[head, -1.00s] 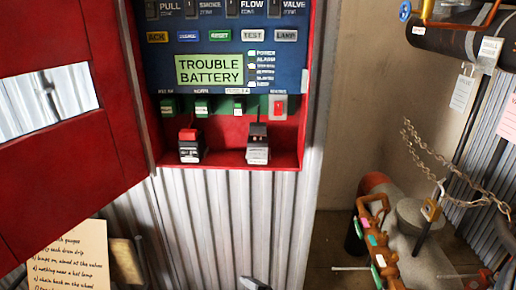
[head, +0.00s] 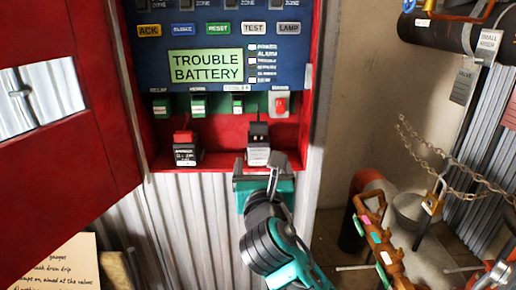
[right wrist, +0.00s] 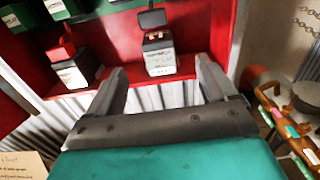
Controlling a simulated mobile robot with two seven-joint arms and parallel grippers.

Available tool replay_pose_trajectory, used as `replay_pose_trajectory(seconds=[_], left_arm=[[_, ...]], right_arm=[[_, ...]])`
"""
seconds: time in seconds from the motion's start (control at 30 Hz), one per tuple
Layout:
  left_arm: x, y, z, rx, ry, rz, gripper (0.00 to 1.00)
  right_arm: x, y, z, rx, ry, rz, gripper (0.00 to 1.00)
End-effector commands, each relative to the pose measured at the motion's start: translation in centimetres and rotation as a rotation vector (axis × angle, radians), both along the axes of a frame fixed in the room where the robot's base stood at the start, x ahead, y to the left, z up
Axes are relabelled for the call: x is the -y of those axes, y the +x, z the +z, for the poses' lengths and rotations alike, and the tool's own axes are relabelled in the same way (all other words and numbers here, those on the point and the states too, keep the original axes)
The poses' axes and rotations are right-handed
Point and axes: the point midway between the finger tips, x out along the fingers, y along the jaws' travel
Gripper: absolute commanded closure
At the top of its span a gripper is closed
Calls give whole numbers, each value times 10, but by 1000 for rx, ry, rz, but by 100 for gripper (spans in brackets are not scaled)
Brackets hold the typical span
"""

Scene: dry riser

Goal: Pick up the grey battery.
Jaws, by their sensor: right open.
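The grey battery (head: 258,144) stands upright on the red ledge at the bottom of the open red cabinet, on the right side. It also shows in the right wrist view (right wrist: 158,56), beyond and between my fingers. My right gripper (head: 258,166) is open and empty, just below and in front of the grey battery, apart from it. In the right wrist view its two fingers (right wrist: 160,82) point toward the ledge. A second battery, dark with a red top (head: 186,148), stands to the left on the same ledge. My left gripper is not in view.
The cabinet's red door (head: 60,130) stands open at the left. A blue panel (head: 220,40) reads "TROUBLE BATTERY". Red side walls bound the ledge. A chain (head: 440,165), pipes and an orange-brown fitting (head: 375,235) are at the right. A paper note (head: 65,265) is at lower left.

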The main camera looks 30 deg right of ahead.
Motion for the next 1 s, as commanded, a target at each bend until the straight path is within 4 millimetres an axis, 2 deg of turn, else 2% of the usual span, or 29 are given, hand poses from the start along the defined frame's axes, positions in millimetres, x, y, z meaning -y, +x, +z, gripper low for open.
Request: replay_pose_trajectory(seconds=[0.1,0.3,0.47,0.8,1.0], left_arm=[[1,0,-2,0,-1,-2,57],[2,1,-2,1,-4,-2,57],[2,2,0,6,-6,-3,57],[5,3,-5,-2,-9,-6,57],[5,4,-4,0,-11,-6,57]], right_arm=[[13,21,0,2,-1,-2,15],[29,47,0,2,3,0,15],[34,57,0,1,4,2,15],[55,96,0,1,4,2,15],[57,100,0,0,4,3,15]])
